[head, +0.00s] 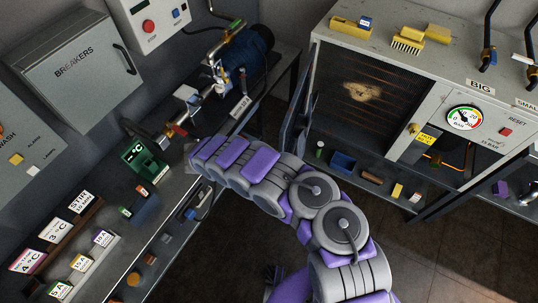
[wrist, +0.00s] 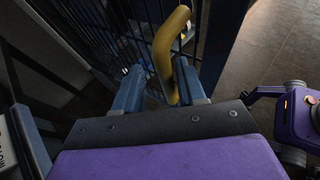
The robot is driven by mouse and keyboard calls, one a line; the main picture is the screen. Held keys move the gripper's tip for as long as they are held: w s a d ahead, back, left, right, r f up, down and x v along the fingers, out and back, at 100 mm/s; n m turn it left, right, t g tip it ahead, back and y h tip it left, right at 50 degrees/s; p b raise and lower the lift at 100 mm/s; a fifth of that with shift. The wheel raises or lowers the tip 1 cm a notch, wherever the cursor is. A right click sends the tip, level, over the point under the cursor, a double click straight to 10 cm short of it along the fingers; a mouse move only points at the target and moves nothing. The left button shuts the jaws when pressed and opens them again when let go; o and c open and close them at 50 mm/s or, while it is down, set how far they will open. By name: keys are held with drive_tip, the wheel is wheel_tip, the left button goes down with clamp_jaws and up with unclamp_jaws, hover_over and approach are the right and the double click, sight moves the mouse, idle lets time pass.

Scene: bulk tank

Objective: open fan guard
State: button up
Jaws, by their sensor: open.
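The fan guard (wrist: 140,32) is a panel of dark bars with a blue frame, close ahead of my gripper in the wrist view. In the head view a dark narrow panel (head: 298,118), apparently this guard, stands out from the left edge of the grey cabinet. The finned face (head: 368,98) beside it shows uncovered, with a tan patch. A bent yellow handle (wrist: 168,55) is on the guard's near side. My gripper (wrist: 158,88) is open, with its blue fingers either side of the handle's lower part. Contact cannot be told. The head view hides my fingertips behind my arm.
The cabinet (head: 395,60) carries yellow brushes on top and a gauge (head: 464,118) at its right. A bench (head: 175,195) with a green device, labelled blocks and a blue motor (head: 248,50) stands at left. Open floor (wrist: 270,50) shows right of the guard.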

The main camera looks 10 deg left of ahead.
drive_tip(key=p+v, duration=0.2)
drive_tip(key=v, duration=1.5)
drive_tip(key=shift+a, duration=0.1)
